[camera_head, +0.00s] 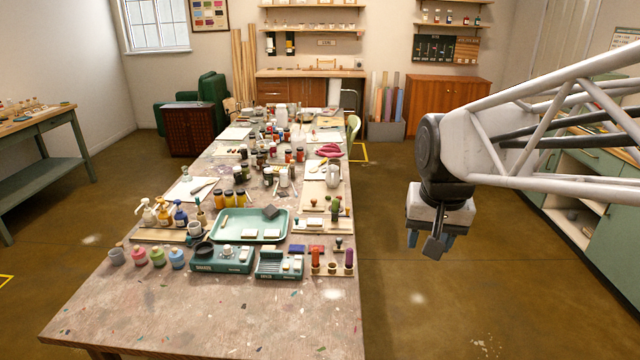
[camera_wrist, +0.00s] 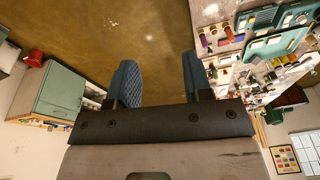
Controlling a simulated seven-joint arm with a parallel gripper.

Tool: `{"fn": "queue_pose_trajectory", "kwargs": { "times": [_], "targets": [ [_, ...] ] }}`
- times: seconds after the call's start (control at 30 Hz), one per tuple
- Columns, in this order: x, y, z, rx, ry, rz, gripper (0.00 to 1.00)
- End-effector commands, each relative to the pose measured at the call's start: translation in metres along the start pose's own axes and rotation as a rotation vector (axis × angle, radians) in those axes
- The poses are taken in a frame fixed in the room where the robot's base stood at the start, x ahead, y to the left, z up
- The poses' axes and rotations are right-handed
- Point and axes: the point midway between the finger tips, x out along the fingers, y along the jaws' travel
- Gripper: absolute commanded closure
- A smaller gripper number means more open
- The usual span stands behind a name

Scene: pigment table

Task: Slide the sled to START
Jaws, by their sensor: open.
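Two teal devices with light parts on top stand near the front of the long table: a wider one (camera_head: 222,260) on the left and a smaller one (camera_head: 279,265) on the right. I cannot make out for certain which part is the sled, nor read a START mark. My gripper (camera_head: 430,240) hangs right of the table, over the floor, apart from both devices. In the wrist view my gripper (camera_wrist: 159,65) shows two blue fingers spread apart with nothing between them.
A teal tray (camera_head: 250,238) with a dark block lies behind the devices. Small coloured pots (camera_head: 157,257) stand to their left, and upright coloured sticks (camera_head: 332,262) to the right. The table's front end (camera_head: 220,315) is mostly clear. A green cabinet (camera_head: 605,205) stands at the right.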

Motion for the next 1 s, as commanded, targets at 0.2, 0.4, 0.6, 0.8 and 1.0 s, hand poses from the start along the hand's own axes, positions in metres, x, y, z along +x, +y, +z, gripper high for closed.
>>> {"fn": "queue_pose_trajectory", "kwargs": {
  "times": [0.2, 0.4, 0.6, 0.8, 1.0],
  "targets": [
    [0.002, -0.018, -0.048, 0.041, -0.014, 0.000, 0.54],
    [0.006, -0.036, -0.089, 0.079, -0.026, 0.000, 0.54],
    [0.014, -0.054, -0.130, 0.118, -0.039, 0.001, 0.54],
    [0.026, -0.075, -0.169, 0.156, -0.051, 0.003, 0.54],
    [0.040, -0.096, -0.208, 0.195, -0.062, 0.006, 0.54]
  ]
}}
